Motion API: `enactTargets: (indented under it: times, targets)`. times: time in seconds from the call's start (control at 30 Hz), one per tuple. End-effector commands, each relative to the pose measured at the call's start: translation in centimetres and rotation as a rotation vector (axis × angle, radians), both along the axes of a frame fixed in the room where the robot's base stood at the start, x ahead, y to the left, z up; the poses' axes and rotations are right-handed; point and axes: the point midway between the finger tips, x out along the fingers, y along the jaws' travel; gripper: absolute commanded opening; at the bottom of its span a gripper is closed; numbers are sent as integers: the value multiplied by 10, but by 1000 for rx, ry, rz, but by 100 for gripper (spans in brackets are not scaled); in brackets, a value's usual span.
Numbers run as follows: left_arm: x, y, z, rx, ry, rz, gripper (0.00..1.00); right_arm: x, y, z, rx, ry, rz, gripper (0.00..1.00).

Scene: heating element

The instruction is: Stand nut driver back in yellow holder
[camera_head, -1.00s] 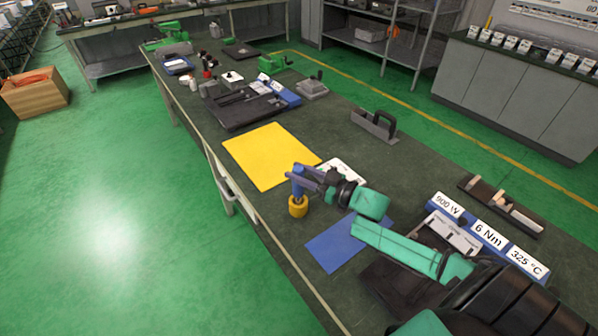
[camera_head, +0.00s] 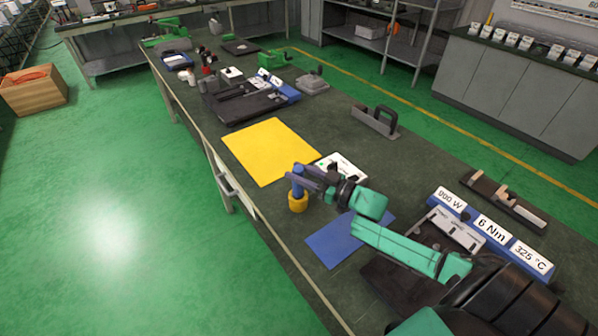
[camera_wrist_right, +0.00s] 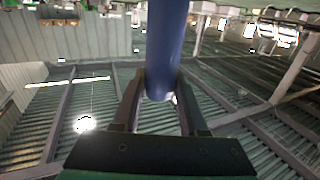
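The blue nut driver (camera_head: 298,188) stands about upright at the yellow holder (camera_head: 298,204), near the table's front edge in the head view. Its lower end meets the top of the holder; how deep it sits inside is hidden. My right gripper (camera_head: 301,178) reaches in from the right and is shut on the upper part of the blue handle. In the right wrist view the handle (camera_wrist_right: 166,45) runs between my two fingers, which lie against its sides. My left gripper is not in view.
A yellow sheet (camera_head: 268,150) lies behind the holder and a blue sheet (camera_head: 335,243) lies to its front right. A white card (camera_head: 344,165) lies behind my gripper. A blue labelled rack (camera_head: 490,230) and a black-handled block (camera_head: 376,121) stand further right.

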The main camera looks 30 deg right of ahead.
Motion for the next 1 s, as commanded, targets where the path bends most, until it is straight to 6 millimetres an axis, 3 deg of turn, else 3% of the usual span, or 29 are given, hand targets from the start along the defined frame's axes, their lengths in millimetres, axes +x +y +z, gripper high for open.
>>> enactTargets:
  times: [0.03, 0.07, 0.1, 0.4, 0.53, 1.0]
  targets:
    - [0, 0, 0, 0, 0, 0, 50, 0, 0, 2, 1, -3, 1, 60]
    - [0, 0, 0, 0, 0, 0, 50, 0, 0, 2, 1, -3, 1, 72]
    - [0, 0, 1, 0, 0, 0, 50, 0, 0, 2, 1, -3, 0, 76]
    - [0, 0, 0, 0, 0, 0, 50, -1, -1, -1, -1, 3, -1, 76]
    - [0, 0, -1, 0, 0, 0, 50, -11, -6, -2, 0, 4, -1, 76]
    - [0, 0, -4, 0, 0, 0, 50, -99, -57, -1, -1, 4, -1, 76]
